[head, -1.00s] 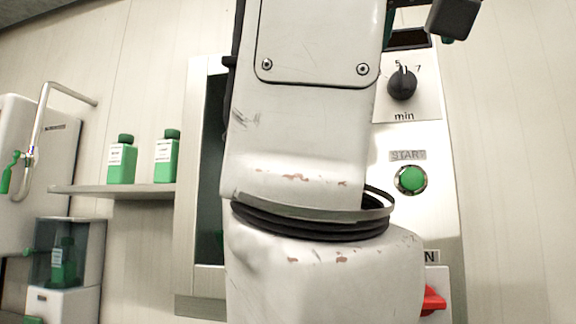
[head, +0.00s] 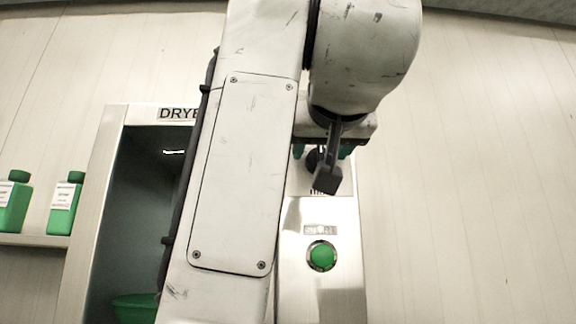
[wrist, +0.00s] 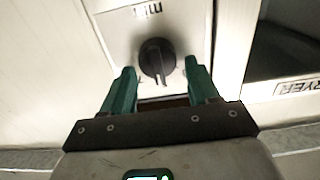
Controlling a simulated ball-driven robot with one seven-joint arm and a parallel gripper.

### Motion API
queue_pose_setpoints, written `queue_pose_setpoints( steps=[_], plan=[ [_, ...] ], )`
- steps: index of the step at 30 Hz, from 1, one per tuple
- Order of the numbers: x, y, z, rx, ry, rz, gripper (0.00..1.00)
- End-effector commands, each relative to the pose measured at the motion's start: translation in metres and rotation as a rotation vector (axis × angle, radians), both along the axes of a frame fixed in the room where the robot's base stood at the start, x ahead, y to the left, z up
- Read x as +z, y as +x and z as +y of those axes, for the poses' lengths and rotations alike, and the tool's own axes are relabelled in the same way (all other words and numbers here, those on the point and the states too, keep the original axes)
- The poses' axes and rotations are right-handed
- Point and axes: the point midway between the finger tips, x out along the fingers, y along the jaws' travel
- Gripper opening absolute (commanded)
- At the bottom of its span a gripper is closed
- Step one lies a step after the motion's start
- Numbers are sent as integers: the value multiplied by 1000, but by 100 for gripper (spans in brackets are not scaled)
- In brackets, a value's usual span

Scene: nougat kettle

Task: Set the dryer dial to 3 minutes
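The dryer dial (wrist: 157,60) is a round black knob with a raised grip ridge on a pale panel. The wrist view shows it upside down, with "min" beside it. The ridge stands nearly upright in that view; I cannot read which number it points to. My gripper (wrist: 160,67) is open, its two green fingers on either side of the dial in the picture. Contact and exact depth cannot be told. In the head view the dial (head: 314,160) is mostly hidden behind my gripper (head: 322,152).
The green start button (head: 321,256) sits below the dial on the dryer panel. The dryer's open chamber (head: 150,210) is to the left, with a green bowl (head: 134,307) inside. Green bottles (head: 63,205) stand on a shelf (head: 30,240) farther left. The wall at right is clear.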

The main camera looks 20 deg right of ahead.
Motion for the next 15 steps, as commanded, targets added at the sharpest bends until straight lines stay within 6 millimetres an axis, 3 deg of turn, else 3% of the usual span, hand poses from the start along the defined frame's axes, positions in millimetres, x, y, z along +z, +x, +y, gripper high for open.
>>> queue_pose_setpoints(
  steps=[15],
  plan=[
    [0,0,0,0,0,0,13]
  ],
)
